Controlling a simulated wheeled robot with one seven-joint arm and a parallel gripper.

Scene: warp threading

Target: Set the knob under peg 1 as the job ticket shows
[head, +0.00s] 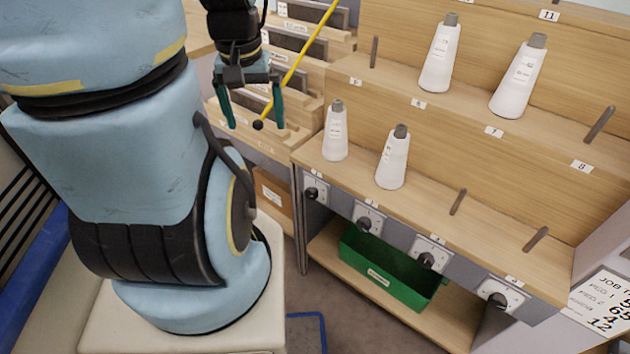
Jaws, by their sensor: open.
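The knob under peg 1 (312,192) is a black knob on a pale dial plate at the left end of the grey front strip; its setting is too small to read. A white cone (335,137) stands at the peg 1 place above it. A yellow rod with a black tip (258,125) shows between the fingers.
More knobs (367,222) sit along the strip to the right. Further white cones (438,55) and bare pegs (458,201) stand on the stepped wooden shelves. A green crate (385,268) is on the low shelf below. Wooden racks (301,40) stand behind my gripper.

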